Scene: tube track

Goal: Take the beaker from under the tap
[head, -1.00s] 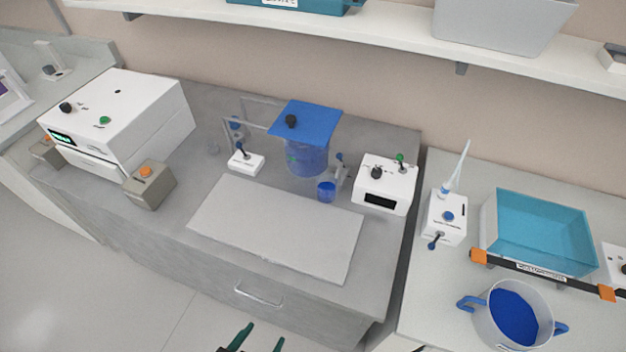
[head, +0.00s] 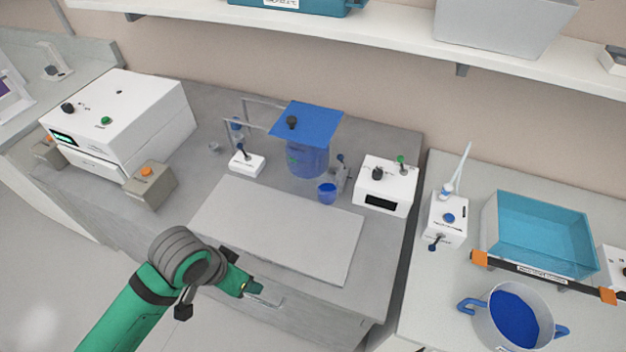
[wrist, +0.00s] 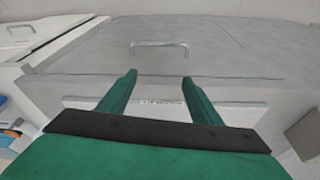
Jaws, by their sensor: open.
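The beaker (head: 327,193) is small, clear and holds blue liquid. It stands on the grey bench in the head view, below and right of a blue-lidded tank (head: 308,157). A small tap (head: 340,170) stands close behind it; the exact contact is hard to tell. My gripper (head: 252,291) is at the front of the bench by the drawer handle, well in front of and left of the beaker. In the wrist view my gripper (wrist: 158,78) shows two green fingers spread apart with nothing between them. The beaker is not visible in the wrist view.
A pale flat board (head: 280,230) lies between my gripper and the beaker. A white control box (head: 386,184) stands right of the beaker, and a small switch box (head: 247,163) left of the tank. A drawer handle (wrist: 159,46) shows in the wrist view.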

